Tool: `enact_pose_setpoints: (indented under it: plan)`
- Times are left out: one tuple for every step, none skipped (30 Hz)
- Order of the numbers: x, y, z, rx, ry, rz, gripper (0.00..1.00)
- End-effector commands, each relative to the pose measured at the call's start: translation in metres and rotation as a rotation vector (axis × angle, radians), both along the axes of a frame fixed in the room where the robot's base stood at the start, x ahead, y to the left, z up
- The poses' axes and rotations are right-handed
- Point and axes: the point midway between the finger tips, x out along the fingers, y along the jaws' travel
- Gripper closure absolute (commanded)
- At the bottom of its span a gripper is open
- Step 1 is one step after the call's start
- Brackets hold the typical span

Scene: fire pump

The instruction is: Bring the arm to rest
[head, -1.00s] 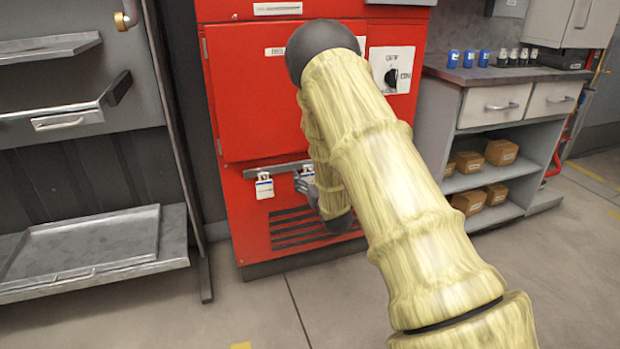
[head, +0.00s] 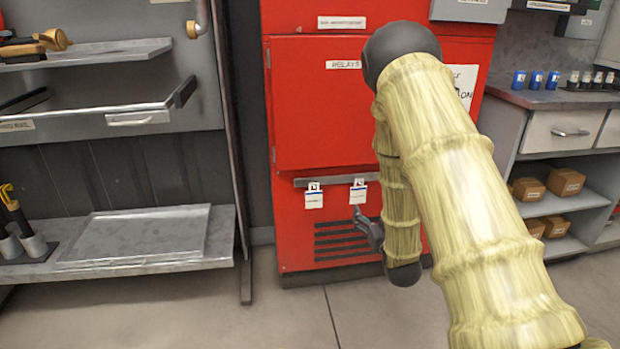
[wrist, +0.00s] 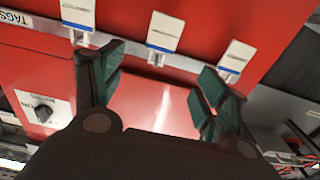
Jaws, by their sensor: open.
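My arm, in a yellowish sleeve with dark joints, reaches forward and bends down in front of a red cabinet (head: 315,110) in the head view. My gripper (head: 360,218) is low by the cabinet, just below the tag rail, partly hidden by the forearm. In the wrist view my gripper (wrist: 160,88) has its green-padded fingers spread apart with nothing between them. White padlock-like tags hang on the rail (head: 335,180); the head view shows a left tag (head: 314,196) and a right tag (head: 358,192). The wrist view shows three, including a middle tag (wrist: 165,34) beyond the fingers.
A steel shelf unit (head: 222,245) with a flat tray (head: 140,236) stands at left. A counter (head: 565,98) with blue cups (head: 536,80) and cardboard boxes (head: 565,182) below stands at right. Floor shows in front of the cabinet.

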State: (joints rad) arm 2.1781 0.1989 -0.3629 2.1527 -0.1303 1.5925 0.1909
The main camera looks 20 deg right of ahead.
Motion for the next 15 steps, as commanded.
enact_pose_setpoints:
  plan:
    - [0.0, 0.0, 0.0, 0.0, 0.0, 0.0, 0.26]
    - [0.0, 0.0, 0.0, 0.0, 0.0, 0.0, 0.26]
    - [0.0, 0.0, -0.001, 0.0, 0.002, 0.0, 0.26]
    - [-0.001, 0.001, -0.002, 0.002, 0.007, 0.0, 0.26]
    - [-0.002, 0.003, -0.005, 0.003, 0.015, 0.0, 0.26]
    - [-0.003, 0.006, -0.011, 0.007, 0.032, 0.001, 0.26]
    - [-0.005, 0.009, -0.018, 0.011, 0.053, 0.001, 0.26]
    - [-0.008, 0.013, -0.027, 0.016, 0.077, 0.001, 0.26]
    - [-0.013, 0.019, -0.04, 0.024, 0.118, 0.001, 0.26]
    - [-0.017, 0.025, -0.052, 0.031, 0.152, 0.001, 0.26]
    - [-0.023, 0.032, -0.065, 0.039, 0.192, 0.001, 0.26]
    - [-0.032, 0.041, -0.083, 0.049, 0.248, 0.002, 0.26]
    - [-0.039, 0.049, -0.097, 0.057, 0.293, 0.005, 0.26]
    - [-0.047, 0.056, -0.111, 0.064, 0.338, 0.007, 0.26]
    - [-0.058, 0.066, -0.129, 0.074, 0.397, 0.009, 0.26]
